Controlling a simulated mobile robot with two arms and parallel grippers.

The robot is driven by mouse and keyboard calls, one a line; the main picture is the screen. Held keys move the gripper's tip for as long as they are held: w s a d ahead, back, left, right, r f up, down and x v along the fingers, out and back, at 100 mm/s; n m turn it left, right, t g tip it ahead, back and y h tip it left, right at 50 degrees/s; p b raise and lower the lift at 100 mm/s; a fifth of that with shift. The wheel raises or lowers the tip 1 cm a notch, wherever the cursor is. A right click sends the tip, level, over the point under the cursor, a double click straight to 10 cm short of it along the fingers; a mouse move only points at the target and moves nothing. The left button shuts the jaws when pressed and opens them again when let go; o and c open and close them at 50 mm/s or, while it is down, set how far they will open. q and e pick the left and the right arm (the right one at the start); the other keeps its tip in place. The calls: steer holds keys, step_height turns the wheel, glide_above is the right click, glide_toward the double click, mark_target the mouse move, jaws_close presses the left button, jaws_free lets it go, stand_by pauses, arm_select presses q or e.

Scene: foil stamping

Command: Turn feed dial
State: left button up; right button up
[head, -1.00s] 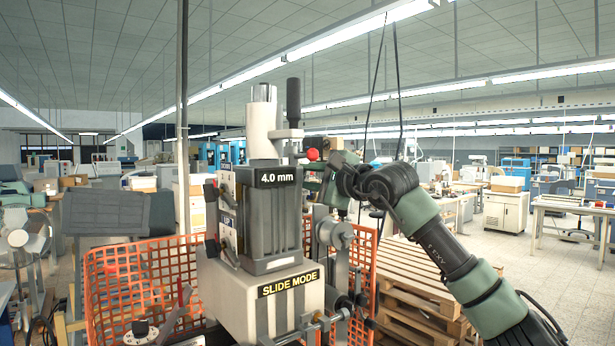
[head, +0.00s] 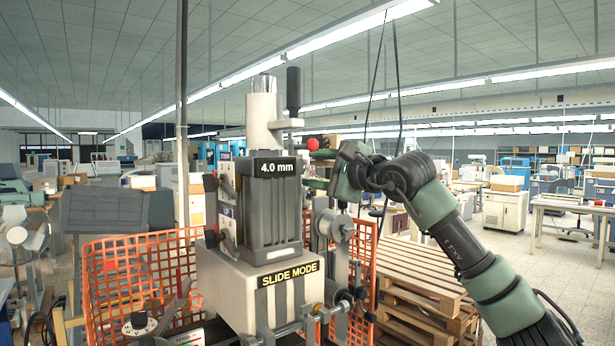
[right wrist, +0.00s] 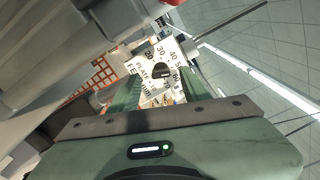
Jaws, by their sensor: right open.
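The numbered dial plate (right wrist: 150,82) shows in the right wrist view, with scale numbers and partly readable lettering that includes "FE". Its dark knob (right wrist: 162,70) lies ahead, framed between my right gripper's green fingers; I cannot tell whether they touch it. In the head view this dial is hidden on the press's right side. My right gripper (head: 315,171) is open at the right of the press (head: 270,210), fingers pointing left toward it. My left gripper is not in view.
A red ball-ended lever (head: 313,144) stands close above my right gripper. A cylindrical fitting (head: 340,228) sits below it. Orange mesh (head: 120,275) surrounds the press, and wooden pallets (head: 420,275) lie to the right. Another black knob with a white scale (head: 140,322) is at lower left.

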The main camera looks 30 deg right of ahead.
steer(key=s, duration=0.2)
steer(key=s+b, duration=0.1)
steer(key=s, duration=0.1)
steer(key=shift+s+d+b, duration=0.2)
steer(key=shift+s+b, duration=0.1)
steer(key=shift+s, duration=0.1)
steer(key=shift+r, duration=0.1)
